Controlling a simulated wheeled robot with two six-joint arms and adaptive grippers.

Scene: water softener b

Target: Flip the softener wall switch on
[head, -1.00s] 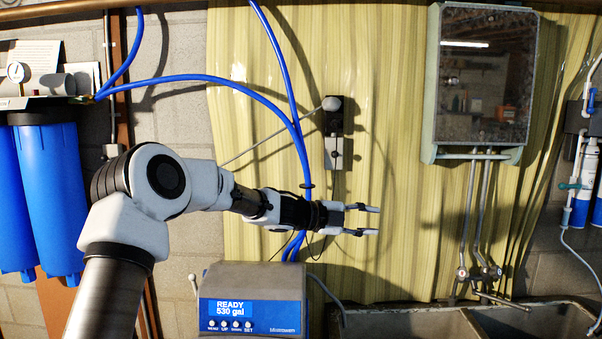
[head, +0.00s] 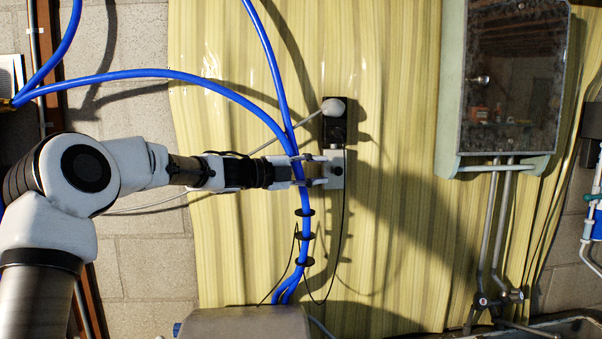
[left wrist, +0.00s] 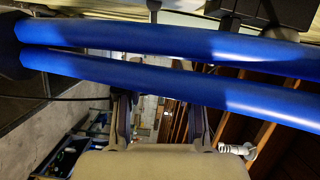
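The wall switch (head: 338,168) is a pale plate on the yellow corrugated panel, just below a black box with a round whitish knob. My left gripper (head: 327,170) reaches in from the left. Its fingertips overlap the plate in the head view, and the fingers are apart. They partly cover the plate, so the lever's position cannot be told, nor whether the fingers touch it. In the left wrist view the two fingers (left wrist: 158,120) are also apart, with nothing visibly held. My right gripper is not in view.
Blue hoses (head: 295,130) run down by my left gripper and cross close in the left wrist view (left wrist: 160,55). The grey softener controller (head: 245,322) is below. A mirrored cabinet (head: 510,80) hangs at the right, with pipes under it. The panel between is free.

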